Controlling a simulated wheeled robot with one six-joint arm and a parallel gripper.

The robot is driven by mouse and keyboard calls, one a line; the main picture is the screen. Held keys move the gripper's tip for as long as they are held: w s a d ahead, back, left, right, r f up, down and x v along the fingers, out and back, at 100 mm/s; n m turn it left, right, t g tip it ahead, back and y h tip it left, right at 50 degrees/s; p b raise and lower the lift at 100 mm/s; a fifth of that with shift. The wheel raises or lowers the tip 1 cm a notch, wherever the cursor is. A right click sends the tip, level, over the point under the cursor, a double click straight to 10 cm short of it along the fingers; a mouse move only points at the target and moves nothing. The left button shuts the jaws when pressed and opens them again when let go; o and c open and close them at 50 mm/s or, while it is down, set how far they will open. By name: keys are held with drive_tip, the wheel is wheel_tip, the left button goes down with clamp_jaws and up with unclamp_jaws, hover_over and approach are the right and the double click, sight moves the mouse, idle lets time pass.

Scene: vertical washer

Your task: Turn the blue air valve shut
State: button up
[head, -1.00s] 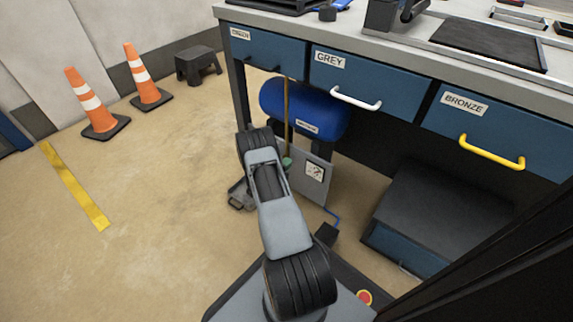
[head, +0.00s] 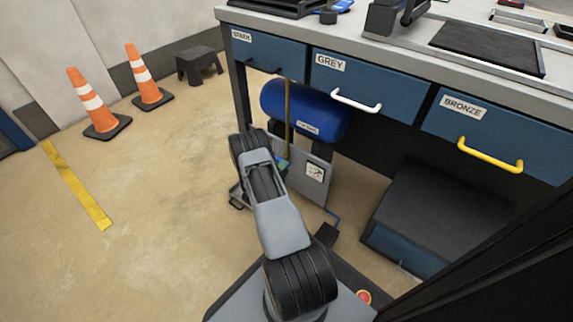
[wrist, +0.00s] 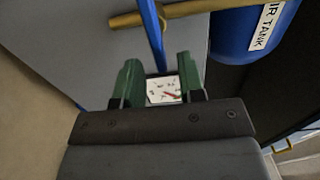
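A blue bar (wrist: 150,35), which looks like the air valve's lever, crosses the brass pipe (wrist: 182,10) at the top of the wrist view. Its lower end runs down into the gap between the fingers of my gripper (wrist: 158,68). The two green fingers stand apart, with space on both sides of the bar, so the gripper is open and holds nothing. In the head view my arm hides the valve; only a little green of my gripper (head: 283,166) shows beside the brass pipe (head: 288,120).
The blue air tank (head: 300,108) hangs under the bench, and it shows in the wrist view (wrist: 240,35). A grey panel with a white gauge (head: 315,172) stands below it. A dark cabinet (head: 440,205) is at right. Open floor (head: 150,220) lies left, with two cones.

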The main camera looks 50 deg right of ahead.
drive_tip(key=s+a+p, duration=0.1)
drive_tip(key=a+p, duration=0.1)
drive_tip(key=a, duration=0.9)
drive_tip(key=shift+p, duration=0.4)
